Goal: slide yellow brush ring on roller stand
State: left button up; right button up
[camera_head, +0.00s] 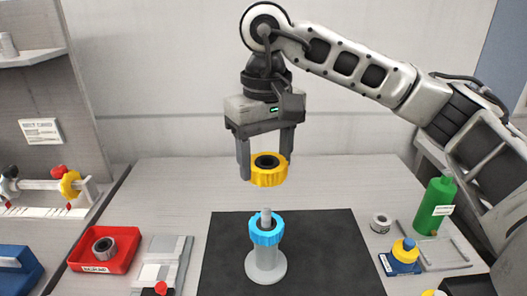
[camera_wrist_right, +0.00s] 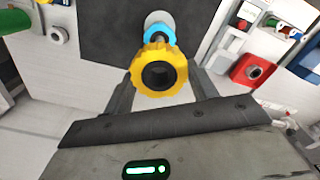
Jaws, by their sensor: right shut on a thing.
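The yellow brush ring (camera_head: 268,176) has a toothed rim and a dark centre hole. My right gripper (camera_head: 267,172) is shut on it and holds it level in the air above the stand. The ring also shows between the fingers in the right wrist view (camera_wrist_right: 159,72). The grey roller stand (camera_head: 266,262) stands upright on the black mat, with a light blue ring (camera_head: 266,232) around its post. The post tip (camera_head: 266,216) shows above the blue ring, below the yellow ring and apart from it. My left gripper is not in view.
The black mat (camera_head: 335,262) is clear around the stand. A red tray (camera_head: 118,262) with a grey ring is at left. A green bottle (camera_head: 434,206), a loose grey ring (camera_head: 381,222) and a yellow-and-blue item (camera_head: 404,252) are at right. A rack (camera_head: 42,186) stands far left.

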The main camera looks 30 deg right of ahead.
aim_at(265, 186)
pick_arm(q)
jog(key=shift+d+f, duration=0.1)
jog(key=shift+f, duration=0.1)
pick_arm(e)
jog(key=shift+f, duration=0.15)
jog(key=shift+f+b, duration=0.5)
jog(key=shift+b, duration=0.2)
notch_tip(265, 186, down, 3)
jog(key=b, duration=0.2)
jog(key=shift+f+b, duration=0.1)
jog(key=shift+b, duration=0.25)
jog(key=shift+f+b, duration=0.45)
jog(key=shift+f, duration=0.1)
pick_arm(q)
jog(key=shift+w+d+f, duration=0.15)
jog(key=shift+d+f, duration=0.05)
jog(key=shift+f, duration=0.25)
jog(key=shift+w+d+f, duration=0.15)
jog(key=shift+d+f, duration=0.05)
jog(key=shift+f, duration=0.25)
pick_arm(e)
jog(key=shift+f, duration=0.15)
pick_arm(q)
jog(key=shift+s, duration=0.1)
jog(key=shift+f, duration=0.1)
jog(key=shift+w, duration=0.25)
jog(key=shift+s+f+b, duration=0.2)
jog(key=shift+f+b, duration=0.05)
jog(key=shift+b, duration=0.2)
